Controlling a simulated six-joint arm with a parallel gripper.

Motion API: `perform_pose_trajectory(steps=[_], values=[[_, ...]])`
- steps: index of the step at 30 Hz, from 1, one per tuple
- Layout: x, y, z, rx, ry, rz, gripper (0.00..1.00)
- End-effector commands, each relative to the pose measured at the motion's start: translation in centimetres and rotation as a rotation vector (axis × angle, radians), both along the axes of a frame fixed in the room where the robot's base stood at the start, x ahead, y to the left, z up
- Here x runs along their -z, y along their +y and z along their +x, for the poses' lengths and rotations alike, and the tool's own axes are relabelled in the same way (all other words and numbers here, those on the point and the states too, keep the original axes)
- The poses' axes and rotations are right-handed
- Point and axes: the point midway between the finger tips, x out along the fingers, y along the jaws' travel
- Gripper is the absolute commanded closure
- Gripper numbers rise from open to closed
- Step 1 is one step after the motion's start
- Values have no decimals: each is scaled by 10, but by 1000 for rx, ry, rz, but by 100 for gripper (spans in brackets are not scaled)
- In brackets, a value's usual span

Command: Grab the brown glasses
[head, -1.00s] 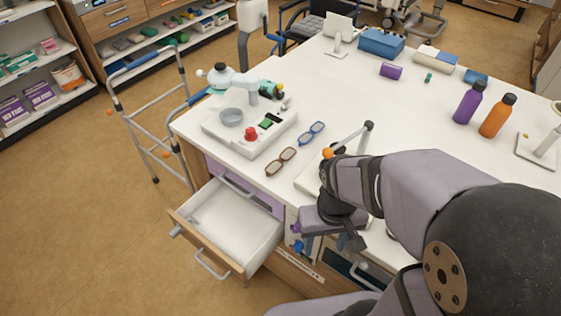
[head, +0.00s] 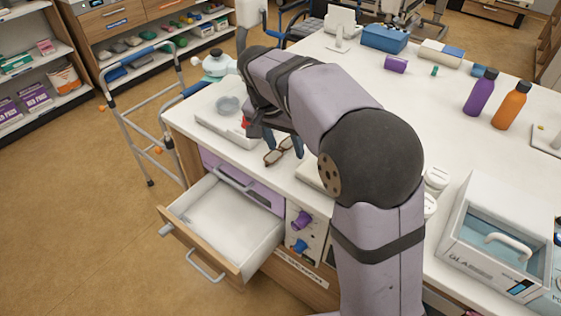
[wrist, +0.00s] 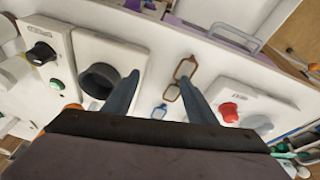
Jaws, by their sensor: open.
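The brown glasses (head: 271,157) lie on the white bedside top near its front edge, above the open drawer. In the wrist view the brown glasses (wrist: 179,80) show between the two blue fingers, close to the right fingertip. My gripper (head: 283,140) is open and empty, reaching down over the glasses from behind; it also shows in the wrist view (wrist: 160,80). The head view partly hides the glasses' far side behind a finger. I cannot tell the height of the fingertips above the top. The blue glasses (wrist: 160,111) lie beside the brown pair in the wrist view.
A white device (head: 210,122) with a red knob (wrist: 229,112) stands beside the glasses. The drawer (head: 225,215) below is pulled open and empty. Purple (head: 481,92) and orange (head: 511,105) bottles and a clear-fronted box (head: 497,240) stand to the right.

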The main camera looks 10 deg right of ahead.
Motion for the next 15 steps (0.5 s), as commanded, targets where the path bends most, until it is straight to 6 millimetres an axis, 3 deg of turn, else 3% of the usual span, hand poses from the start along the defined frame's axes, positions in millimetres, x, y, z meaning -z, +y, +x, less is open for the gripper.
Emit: perform_pose_trajectory(steps=[6, 15], values=[[-3, 20, 33, 136, -92, -8, 48], [-7, 24, 41, 182, -119, -8, 48]])
